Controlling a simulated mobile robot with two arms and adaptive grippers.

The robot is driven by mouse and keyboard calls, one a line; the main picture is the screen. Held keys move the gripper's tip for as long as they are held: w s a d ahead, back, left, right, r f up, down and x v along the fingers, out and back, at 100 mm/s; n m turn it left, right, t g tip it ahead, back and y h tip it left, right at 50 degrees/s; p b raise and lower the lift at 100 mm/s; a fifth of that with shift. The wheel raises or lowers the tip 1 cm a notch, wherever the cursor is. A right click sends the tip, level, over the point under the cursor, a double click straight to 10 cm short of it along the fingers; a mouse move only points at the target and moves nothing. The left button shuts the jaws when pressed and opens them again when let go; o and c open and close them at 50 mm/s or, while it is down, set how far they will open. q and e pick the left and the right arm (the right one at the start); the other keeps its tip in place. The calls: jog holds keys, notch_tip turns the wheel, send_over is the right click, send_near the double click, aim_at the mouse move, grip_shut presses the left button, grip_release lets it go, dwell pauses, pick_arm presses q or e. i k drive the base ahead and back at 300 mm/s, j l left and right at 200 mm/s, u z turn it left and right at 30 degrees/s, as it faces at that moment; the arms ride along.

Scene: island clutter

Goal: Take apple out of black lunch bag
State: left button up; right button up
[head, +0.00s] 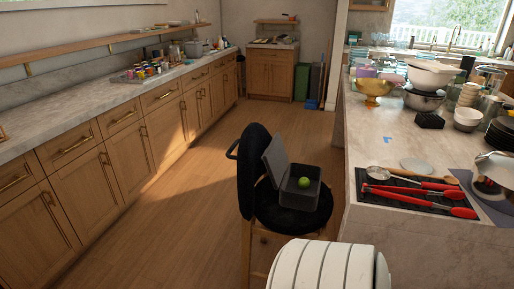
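The green apple (304,181) lies inside the open black lunch bag (298,200), which looks like a dark grey box. Its lid (274,160) stands up at the left side. The bag rests on the black round seat of a chair (252,175), whose backrest is to the left of the bag. The apple's lower part is hidden by the bag's front wall. Neither of my grippers is in view.
A stone-topped island (370,215) stands right of the chair, with red-handled tongs (420,203) on a black mat, a gold bowl (372,88) and several dishes. A long wooden cabinet run (150,140) lines the left. The floor (190,215) between is clear.

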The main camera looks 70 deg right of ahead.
aim_at(304, 182)
jog(key=i+z, duration=0.4)
jog(key=i+j+z, duration=0.1)
jog(key=i+z, duration=0.3)
jog(key=i+j+z, duration=0.3)
jog(key=i+z, duration=0.15)
